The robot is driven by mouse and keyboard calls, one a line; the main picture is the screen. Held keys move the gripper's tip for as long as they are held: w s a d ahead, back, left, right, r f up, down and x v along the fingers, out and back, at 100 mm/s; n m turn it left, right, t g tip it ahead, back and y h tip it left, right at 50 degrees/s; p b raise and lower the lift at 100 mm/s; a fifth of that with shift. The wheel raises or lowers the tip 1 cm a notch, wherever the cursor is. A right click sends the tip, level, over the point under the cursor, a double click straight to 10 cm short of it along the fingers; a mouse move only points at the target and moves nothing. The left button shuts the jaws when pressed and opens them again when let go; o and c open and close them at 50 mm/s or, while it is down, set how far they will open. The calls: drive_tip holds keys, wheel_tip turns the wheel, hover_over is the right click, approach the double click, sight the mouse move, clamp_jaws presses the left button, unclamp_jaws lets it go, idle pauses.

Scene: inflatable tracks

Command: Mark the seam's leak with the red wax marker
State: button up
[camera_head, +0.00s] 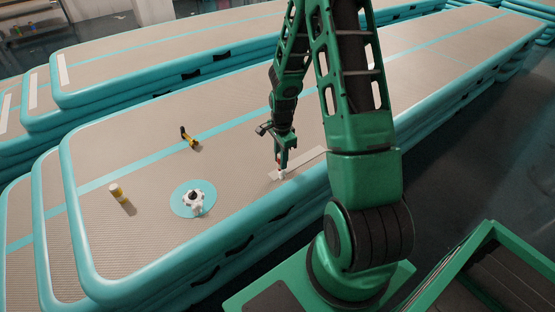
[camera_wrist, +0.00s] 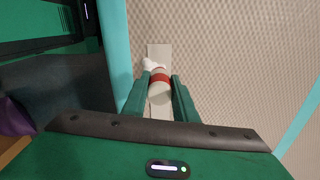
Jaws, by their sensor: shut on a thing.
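My gripper (camera_head: 284,153) is low over the near edge of the front track. It is shut on the red wax marker, which shows in the wrist view (camera_wrist: 161,78) as a short cylinder with a red band and a pale end between my fingers (camera_wrist: 160,92). A pale seam strip (camera_head: 306,160) lies along the track's edge and runs under the marker in the wrist view (camera_wrist: 158,50). A white foam-like blob (camera_head: 280,174) sits on the strip by the marker's far end. I cannot tell whether the marker touches the strip.
A white valve with a dark centre (camera_head: 194,203) sits on a turquoise disc left of my gripper. More stacked tracks (camera_head: 150,62) lie behind.

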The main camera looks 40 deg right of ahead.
drive_tip(key=shift+f, duration=0.55)
idle(1.9)
drive_tip(key=shift+r, duration=3.55)
